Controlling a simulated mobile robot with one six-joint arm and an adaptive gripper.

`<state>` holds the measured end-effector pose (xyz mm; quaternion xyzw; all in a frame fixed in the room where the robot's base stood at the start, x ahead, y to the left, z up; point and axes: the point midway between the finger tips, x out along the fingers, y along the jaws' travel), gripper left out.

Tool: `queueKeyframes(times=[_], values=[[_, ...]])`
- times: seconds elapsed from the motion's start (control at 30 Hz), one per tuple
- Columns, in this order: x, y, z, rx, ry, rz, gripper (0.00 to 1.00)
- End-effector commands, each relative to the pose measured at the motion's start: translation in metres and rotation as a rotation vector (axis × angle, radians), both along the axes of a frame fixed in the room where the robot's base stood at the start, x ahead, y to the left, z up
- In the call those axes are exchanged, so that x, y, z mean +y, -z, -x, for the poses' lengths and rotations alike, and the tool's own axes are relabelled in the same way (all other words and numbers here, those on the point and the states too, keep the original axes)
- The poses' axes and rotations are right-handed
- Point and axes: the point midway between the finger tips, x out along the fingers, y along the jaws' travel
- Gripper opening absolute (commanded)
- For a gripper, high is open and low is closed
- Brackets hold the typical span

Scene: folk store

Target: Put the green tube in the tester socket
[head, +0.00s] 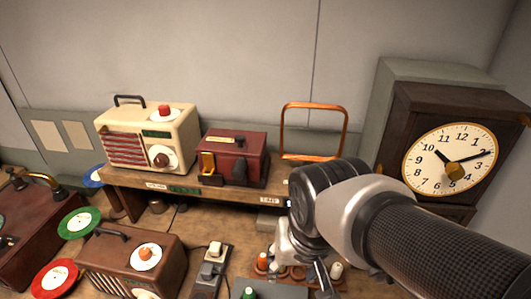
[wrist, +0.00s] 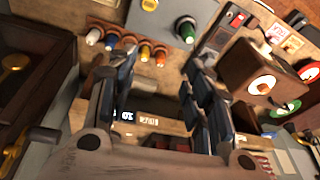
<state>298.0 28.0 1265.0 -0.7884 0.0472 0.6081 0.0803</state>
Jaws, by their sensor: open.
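A green tube (head: 249,293) stands upright at the left of a grey box at the bottom edge of the head view. In the wrist view the green tube (wrist: 186,28) is at the grey box's (wrist: 158,18) right corner; I cannot tell whether it sits in a socket. In the wrist view my gripper (wrist: 160,68) points toward a row of tubes, with the green tube beyond, upper right.
The row holds a white tube (head: 336,269) and orange ones, including one at its left end (head: 262,261). A shelf (head: 130,181) behind carries a cream radio (head: 130,125) and red box (head: 235,150). A brown radio (head: 115,265) stands left, a clock (head: 415,130) right.

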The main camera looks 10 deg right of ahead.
Motion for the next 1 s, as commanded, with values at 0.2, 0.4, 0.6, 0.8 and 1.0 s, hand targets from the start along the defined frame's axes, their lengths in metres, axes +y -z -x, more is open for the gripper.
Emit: queueKeyframes(times=[0.2,0.4,0.6,0.8,1.0], values=[[-0.022,-0.020,0.042,-0.110,-0.111,0.052,0.47],[-0.029,-0.024,0.057,-0.149,-0.160,0.082,0.47],[-0.029,-0.024,0.059,-0.151,-0.167,0.085,0.47],[-0.029,-0.019,0.059,-0.150,-0.166,0.085,0.47],[-0.029,0.018,0.059,-0.149,-0.165,0.085,0.47]])
